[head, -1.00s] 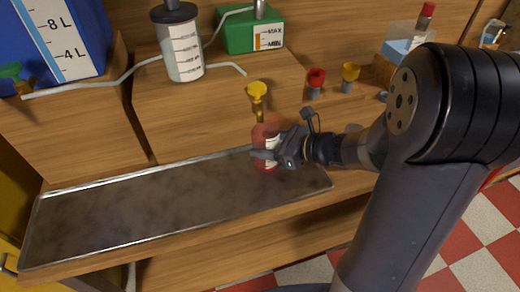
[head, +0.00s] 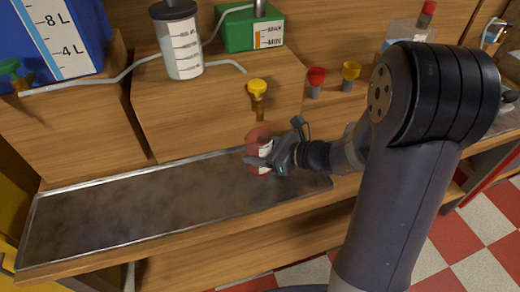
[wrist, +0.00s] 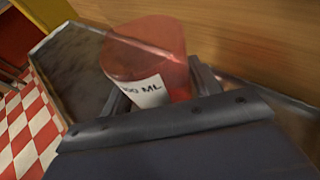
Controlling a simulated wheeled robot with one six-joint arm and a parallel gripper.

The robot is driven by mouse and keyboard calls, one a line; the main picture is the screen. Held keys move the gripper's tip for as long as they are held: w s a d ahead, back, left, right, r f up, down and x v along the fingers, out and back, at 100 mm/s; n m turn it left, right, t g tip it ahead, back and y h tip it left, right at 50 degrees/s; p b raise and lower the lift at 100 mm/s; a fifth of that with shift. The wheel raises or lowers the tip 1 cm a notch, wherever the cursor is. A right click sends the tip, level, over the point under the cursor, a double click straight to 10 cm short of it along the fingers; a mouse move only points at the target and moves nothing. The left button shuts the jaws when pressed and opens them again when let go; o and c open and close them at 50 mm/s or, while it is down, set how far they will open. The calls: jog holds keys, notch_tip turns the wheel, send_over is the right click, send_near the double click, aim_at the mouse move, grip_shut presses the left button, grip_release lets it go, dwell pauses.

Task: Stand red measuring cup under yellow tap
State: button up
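The red measuring cup (head: 262,137) is translucent with a white label and looks roughly upright at the back edge of the metal tray. It shows below the yellow tap (head: 257,88) in the head view; whether it is straight under the spout or touches the tray I cannot tell. My gripper (head: 262,163) is shut on the cup from the front right, a finger on each side. In the wrist view the cup (wrist: 148,48) sits between the fingers of my gripper (wrist: 160,95), its label facing me. The yellow tap does not show there.
The dark metal tray (head: 120,210) is empty left of the cup. A red knob (head: 316,76) and another yellow knob (head: 351,71) stand to the right. A clear graduated container (head: 181,48), a green box (head: 250,35) and a blue tank (head: 62,35) are behind.

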jog(key=o, duration=0.3)
jog(key=shift+o, duration=0.2)
jog(key=shift+d+r, duration=0.15)
jog(key=shift+r, duration=0.15)
jog(key=p+v, duration=0.1)
jog(key=v, duration=1)
jog(key=shift+s+d, duration=0.25)
jog(key=shift+d, duration=0.05)
